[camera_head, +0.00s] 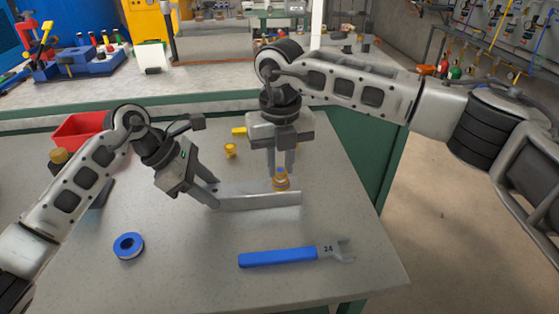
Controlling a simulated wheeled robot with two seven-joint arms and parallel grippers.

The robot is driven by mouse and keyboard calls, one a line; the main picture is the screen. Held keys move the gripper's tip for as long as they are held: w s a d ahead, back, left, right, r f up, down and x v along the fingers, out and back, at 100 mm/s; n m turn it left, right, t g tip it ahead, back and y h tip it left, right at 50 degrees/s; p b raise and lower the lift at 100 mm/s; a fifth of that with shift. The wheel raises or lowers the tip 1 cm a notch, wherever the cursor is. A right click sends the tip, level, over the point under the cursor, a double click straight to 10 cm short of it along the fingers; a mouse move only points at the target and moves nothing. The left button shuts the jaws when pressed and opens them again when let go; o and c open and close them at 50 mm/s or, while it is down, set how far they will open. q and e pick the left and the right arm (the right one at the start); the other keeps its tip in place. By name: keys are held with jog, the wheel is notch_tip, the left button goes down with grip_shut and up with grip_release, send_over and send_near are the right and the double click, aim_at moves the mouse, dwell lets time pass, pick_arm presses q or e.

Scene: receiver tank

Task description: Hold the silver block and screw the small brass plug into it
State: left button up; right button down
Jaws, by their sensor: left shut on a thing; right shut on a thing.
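The silver block (255,203) is a long bar lying across the middle of the grey table. My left gripper (213,195) is shut on the block's left end. My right gripper (281,170) points straight down above the block's right part and is shut on the small brass plug (281,181). The plug is upright at the block's top. I cannot tell how deep it sits in the block, since its lower end is hidden.
A blue-handled wrench (290,256) marked 24 lies in front of the block. A blue tape ring (129,246) lies at the front left. A yellow brass fitting (231,150) stands behind the block. A red bin (78,131) is at the back left.

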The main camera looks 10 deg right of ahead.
jog(key=m, duration=0.7)
jog(key=shift+d+f+m, duration=0.1)
jog(key=shift+m, duration=0.2)
jog(key=c, duration=1.2)
grip_release()
